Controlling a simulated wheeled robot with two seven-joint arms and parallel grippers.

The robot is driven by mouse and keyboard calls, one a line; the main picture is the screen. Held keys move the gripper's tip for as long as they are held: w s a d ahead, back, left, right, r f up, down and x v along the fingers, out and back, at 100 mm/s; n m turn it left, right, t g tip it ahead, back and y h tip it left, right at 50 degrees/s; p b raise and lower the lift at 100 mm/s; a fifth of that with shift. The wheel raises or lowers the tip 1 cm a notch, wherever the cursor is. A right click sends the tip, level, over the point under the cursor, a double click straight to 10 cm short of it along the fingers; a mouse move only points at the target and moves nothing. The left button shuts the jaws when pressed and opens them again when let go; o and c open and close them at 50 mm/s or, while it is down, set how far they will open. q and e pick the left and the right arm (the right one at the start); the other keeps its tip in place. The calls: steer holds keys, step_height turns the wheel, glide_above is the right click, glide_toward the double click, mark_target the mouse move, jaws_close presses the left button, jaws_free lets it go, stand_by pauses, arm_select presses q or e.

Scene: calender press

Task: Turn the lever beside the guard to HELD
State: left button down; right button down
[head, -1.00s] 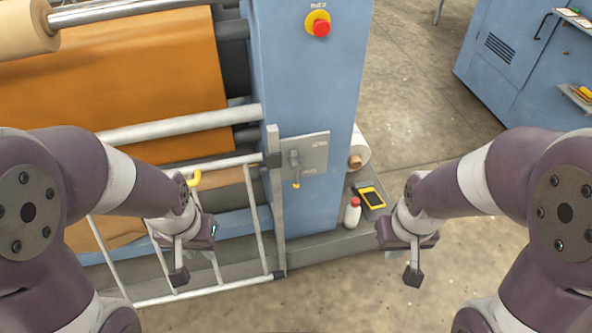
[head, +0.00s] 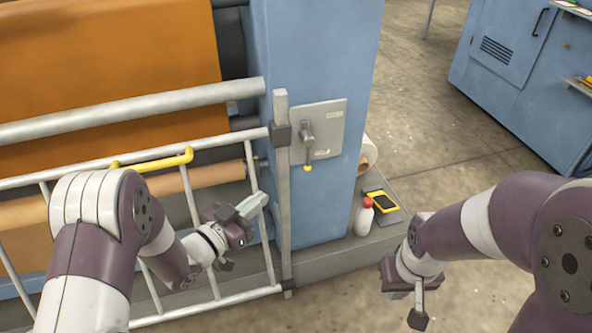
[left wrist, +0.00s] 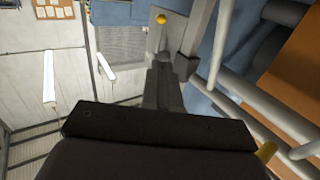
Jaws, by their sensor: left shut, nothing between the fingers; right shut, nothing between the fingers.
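The lever (head: 307,143) is a grey handle with a yellow tip, on a grey plate on the blue press column, right of the guard. It hangs about straight down; the plate's small labels are too small to read. The guard (head: 214,297) is a pale rail frame with a yellow handle (head: 170,162). My left gripper (head: 256,204) is shut and empty, in front of the guard's right end, below and left of the lever, apart from it. In the left wrist view the lever's yellow tip (left wrist: 161,19) shows beyond the fingers. My right gripper (head: 397,294) is shut and empty, low at right.
The guard's grey post (head: 283,200) stands between my left gripper and the lever plate. A white bottle with red cap (head: 364,217) and a yellow device (head: 382,201) sit on the ledge right of the column. Floor at right is open; a blue cabinet (head: 515,75) stands behind.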

arm_select(q)
steer(key=shift+r, duration=0.2)
steer(key=b, duration=0.2)
glide_toward(307, 148)
steer(key=w+d+f, duration=0.3)
steer(key=w+f, duration=0.1)
steer(key=w, duration=0.1)
steer(key=shift+w+d, duration=0.25)
steer(key=shift+d, duration=0.35)
